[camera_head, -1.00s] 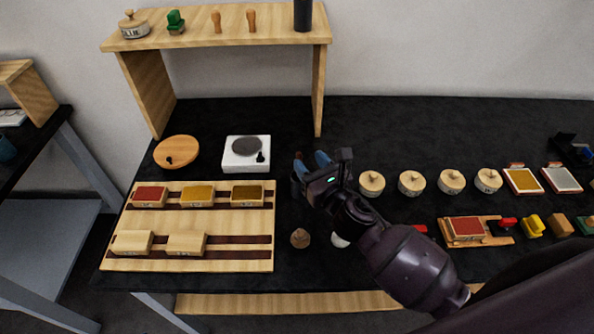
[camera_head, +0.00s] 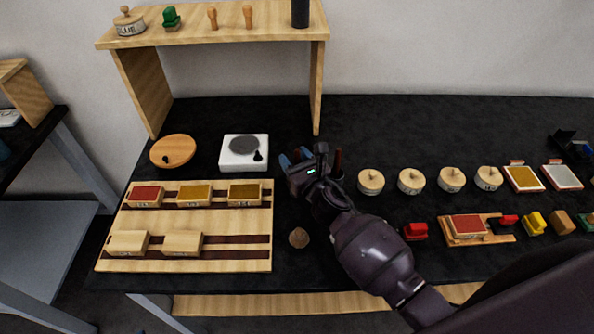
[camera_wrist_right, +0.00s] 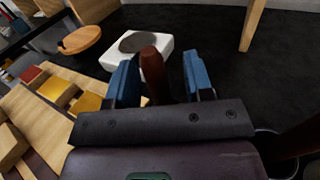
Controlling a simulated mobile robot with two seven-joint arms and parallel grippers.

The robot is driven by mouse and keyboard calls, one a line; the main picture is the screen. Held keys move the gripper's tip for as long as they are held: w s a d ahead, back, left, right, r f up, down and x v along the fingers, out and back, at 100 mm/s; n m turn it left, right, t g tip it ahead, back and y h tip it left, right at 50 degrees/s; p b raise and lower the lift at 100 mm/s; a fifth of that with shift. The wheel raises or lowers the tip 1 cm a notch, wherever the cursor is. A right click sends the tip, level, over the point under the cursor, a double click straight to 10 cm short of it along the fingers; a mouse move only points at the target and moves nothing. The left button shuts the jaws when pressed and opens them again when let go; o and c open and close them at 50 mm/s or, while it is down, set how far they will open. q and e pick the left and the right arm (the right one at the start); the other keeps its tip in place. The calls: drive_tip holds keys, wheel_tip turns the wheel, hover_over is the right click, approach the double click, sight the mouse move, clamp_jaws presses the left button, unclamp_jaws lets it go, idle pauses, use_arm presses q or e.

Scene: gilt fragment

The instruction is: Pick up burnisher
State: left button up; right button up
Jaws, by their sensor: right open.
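A reddish-brown wooden handle (camera_wrist_right: 152,72) stands upright between the fingers of my right gripper in the right wrist view, with a gap to the fingers. It looks like the burnisher's handle; its lower end is hidden by the gripper. A second dark brown handle (camera_wrist_right: 299,143) shows at the right edge of that view, and a similar one (camera_head: 338,158) shows just right of the gripper in the head view. I cannot tell for sure which is the burnisher. My right gripper (camera_head: 293,157) is open, with blue fingers. My left gripper is out of view.
A white scale (camera_head: 231,164) and a round wooden board (camera_head: 171,148) lie left of the gripper. A wooden rack (camera_head: 190,222) with several blocks lies front left. A row of lidded round pots (camera_head: 371,183) stands to the right. A wooden shelf (camera_head: 225,42) stands behind.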

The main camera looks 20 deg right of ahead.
drive_tip(key=shift+w, duration=0.4)
clamp_jaws()
